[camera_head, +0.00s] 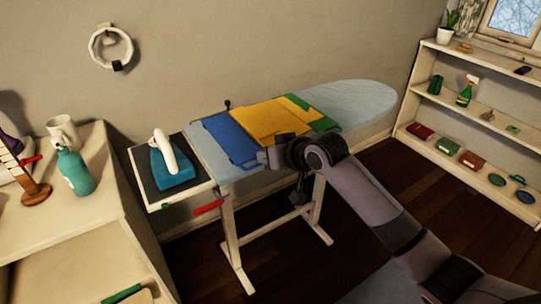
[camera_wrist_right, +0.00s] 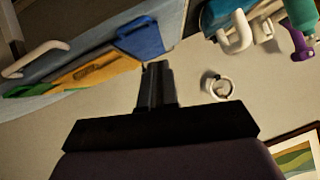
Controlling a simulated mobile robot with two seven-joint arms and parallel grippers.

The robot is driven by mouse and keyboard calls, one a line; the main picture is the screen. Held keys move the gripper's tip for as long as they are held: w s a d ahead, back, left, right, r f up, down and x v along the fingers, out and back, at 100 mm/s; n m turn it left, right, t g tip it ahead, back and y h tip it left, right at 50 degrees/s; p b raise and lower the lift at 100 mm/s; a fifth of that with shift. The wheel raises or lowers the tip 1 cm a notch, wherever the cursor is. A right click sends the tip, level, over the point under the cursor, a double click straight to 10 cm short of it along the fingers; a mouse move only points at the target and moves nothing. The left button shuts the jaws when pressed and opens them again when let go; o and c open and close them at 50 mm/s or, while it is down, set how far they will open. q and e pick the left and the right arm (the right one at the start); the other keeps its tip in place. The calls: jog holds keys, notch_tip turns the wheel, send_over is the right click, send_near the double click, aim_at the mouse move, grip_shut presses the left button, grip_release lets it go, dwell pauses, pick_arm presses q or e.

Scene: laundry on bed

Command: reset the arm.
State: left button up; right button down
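My right arm comes in from the lower right of the head view and reaches over the near edge of the ironing board (camera_head: 365,100). Its gripper (camera_head: 262,157) is small there, beside the blue cloth (camera_head: 228,138). In the wrist view the right gripper's fingers (camera_wrist_right: 157,72) are together with nothing visible between them. The blue cloth also shows there (camera_wrist_right: 140,38), past the fingertips. A yellow cloth (camera_head: 265,120) and a green cloth (camera_head: 325,124) lie on the board. My left gripper is in neither view.
A cabinet at left holds a teal bottle (camera_head: 75,170) and a white mug (camera_head: 63,129). A shelf (camera_head: 455,105) stands at right. The floor (camera_head: 365,235) beside the board is open.

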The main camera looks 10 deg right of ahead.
jog(key=s+d+f+h, duration=0.1)
jog(key=s+d+f, duration=0.2)
jog(key=s+f, duration=1.1)
jog(key=s+d+f+h, duration=0.1)
jog(key=s+d+f, duration=0.1)
jog(key=s, duration=0.6)
jog(key=s+d+f+t+h, duration=0.1)
jog(key=s+d+f, duration=0.2)
jog(key=s+f, duration=0.2)
jog(key=s, duration=0.3)
jog(key=shift+s+d, duration=0.35)
jog(key=shift+s, duration=0.05)
jog(key=shift+f, duration=0.15)
